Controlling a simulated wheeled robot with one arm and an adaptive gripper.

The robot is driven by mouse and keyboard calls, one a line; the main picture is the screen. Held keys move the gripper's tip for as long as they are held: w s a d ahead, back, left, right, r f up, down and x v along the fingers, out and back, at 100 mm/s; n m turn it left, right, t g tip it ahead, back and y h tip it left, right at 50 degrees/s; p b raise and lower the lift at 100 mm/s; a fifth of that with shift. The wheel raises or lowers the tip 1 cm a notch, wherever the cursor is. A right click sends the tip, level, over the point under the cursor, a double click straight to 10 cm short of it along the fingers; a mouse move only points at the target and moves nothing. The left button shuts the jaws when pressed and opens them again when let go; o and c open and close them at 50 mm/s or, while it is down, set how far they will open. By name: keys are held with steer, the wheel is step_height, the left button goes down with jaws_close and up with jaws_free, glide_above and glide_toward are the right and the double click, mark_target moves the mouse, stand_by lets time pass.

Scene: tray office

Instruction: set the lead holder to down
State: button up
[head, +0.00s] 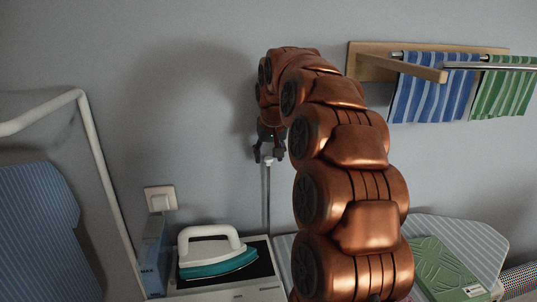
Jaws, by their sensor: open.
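The lead holder appears to be the thin grey upright rod (267,203) in the middle of the head view, standing behind the iron against the wall side. It has a small pale tip at its top. My gripper (268,154) is open and points down, with its dark fingers on either side of the rod's top end as seen from here. I cannot tell whether the fingers touch it.
A white and teal iron (215,254) sits on a dark-topped white unit, beside a blue box (154,262). A socket (160,198) is on the wall. A wooden rack (375,67) holds striped towels at upper right. A green pack (447,272) lies on the striped board.

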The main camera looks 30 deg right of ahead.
jaws_close()
stand_by(0.4)
